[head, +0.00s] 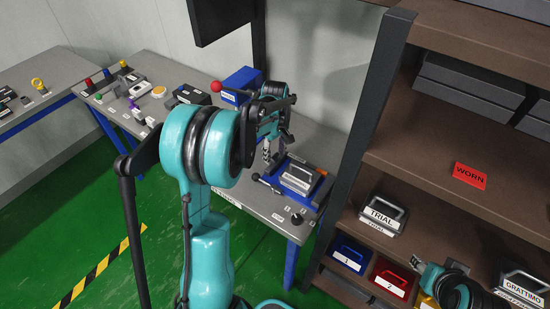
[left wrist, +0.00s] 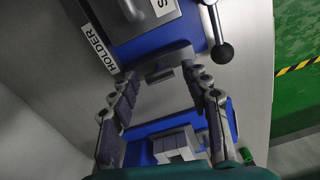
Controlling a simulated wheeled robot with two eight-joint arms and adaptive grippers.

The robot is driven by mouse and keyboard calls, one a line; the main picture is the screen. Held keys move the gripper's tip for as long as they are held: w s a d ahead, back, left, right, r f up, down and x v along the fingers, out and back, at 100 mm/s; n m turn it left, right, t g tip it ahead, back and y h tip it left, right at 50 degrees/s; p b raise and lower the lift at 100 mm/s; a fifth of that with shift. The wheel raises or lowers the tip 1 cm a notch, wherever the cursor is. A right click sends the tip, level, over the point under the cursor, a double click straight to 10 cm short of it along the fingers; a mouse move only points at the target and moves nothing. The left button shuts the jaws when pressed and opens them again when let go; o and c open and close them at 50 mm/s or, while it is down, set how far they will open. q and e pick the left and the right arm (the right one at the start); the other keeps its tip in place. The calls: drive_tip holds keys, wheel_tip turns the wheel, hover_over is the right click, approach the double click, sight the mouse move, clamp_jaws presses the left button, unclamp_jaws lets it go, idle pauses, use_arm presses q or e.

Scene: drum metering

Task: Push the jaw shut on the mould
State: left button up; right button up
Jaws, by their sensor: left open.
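The holder (head: 318,196), a blue base with a grey mould (head: 299,177) on it, stands on the grey bench in the head view. In the left wrist view the mould (left wrist: 150,12) is cut off by the top edge, on the blue holder (left wrist: 190,32) beside its "HOLDER" label. A grey block (left wrist: 160,75), apparently the jaw, sticks out at the holder's lower edge. My left gripper (left wrist: 166,85) is open, its fingers apart on either side of that block; contact is unclear. In the head view my left gripper (head: 270,146) is just behind the holder.
A lever with a black ball (left wrist: 222,53) sticks out beside the holder. A red ball knob (head: 216,87) and blue box (head: 241,83) stand farther back. The shelf post (head: 372,95) rises at right.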

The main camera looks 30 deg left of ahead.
use_arm(q)
drive_tip(key=shift+f, duration=0.95)
clamp_jaws()
drive_tip(key=shift+s+d, duration=0.15)
drive_tip(key=shift+d, duration=1.25)
unclamp_jaws()
wheel_tip(320, 180, up, 12)
